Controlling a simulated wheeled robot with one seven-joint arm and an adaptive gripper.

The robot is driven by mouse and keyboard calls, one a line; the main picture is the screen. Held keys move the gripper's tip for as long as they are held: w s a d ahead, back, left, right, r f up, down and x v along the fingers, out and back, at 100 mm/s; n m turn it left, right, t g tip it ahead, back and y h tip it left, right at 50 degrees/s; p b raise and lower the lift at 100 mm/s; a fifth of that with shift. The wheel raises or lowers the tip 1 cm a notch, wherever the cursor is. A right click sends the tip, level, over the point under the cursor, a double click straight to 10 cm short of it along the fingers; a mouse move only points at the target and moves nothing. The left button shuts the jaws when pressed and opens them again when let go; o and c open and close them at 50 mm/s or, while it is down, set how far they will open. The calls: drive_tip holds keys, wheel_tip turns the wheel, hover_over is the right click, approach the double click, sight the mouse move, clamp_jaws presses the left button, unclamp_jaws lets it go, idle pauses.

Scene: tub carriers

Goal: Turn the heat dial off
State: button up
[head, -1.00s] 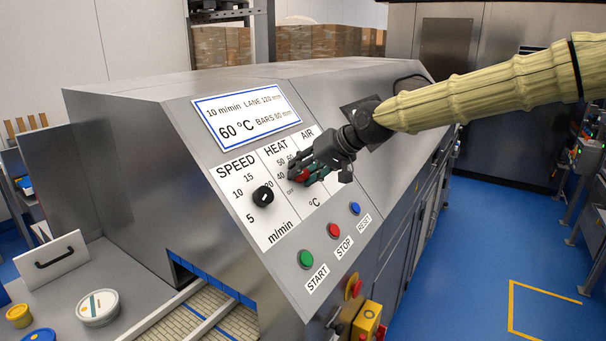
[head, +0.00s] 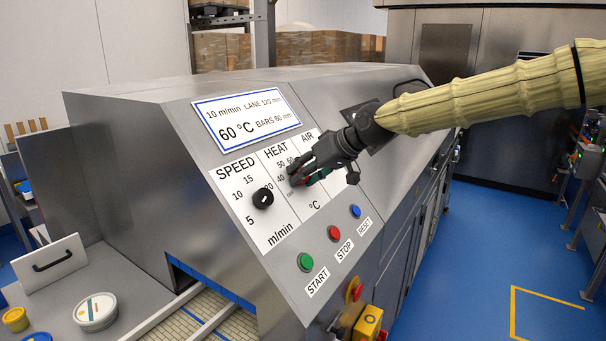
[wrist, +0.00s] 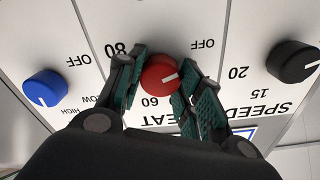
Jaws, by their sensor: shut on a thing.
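The red heat dial (wrist: 159,75) sits between the two fingers of my gripper (wrist: 158,82) in the wrist view. My gripper is shut on it, with green pads on opposite sides. The dial's white pointer aims right and slightly up in that upside-down view, below the OFF mark (wrist: 203,43) and away from 60 and 80. In the head view, my gripper (head: 302,181) is at the HEAT column of the white panel (head: 272,237), and its fingers hide most of the dial.
The black speed dial (head: 263,198) is left of my gripper; it also shows in the wrist view (wrist: 293,62). A blue dial (wrist: 44,88) is on the other side. Green start (head: 305,261), red stop (head: 333,233) and blue reset (head: 355,211) buttons are below.

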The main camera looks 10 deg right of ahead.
drive_tip(key=shift+f, duration=0.15)
drive_tip(key=o, duration=1)
drive_tip(key=shift+d, duration=0.1)
drive_tip(key=shift+o, duration=0.2)
drive_tip(key=shift+r, duration=0.2)
drive_tip(key=v, duration=1.2)
drive_tip(key=shift+f, duration=0.1)
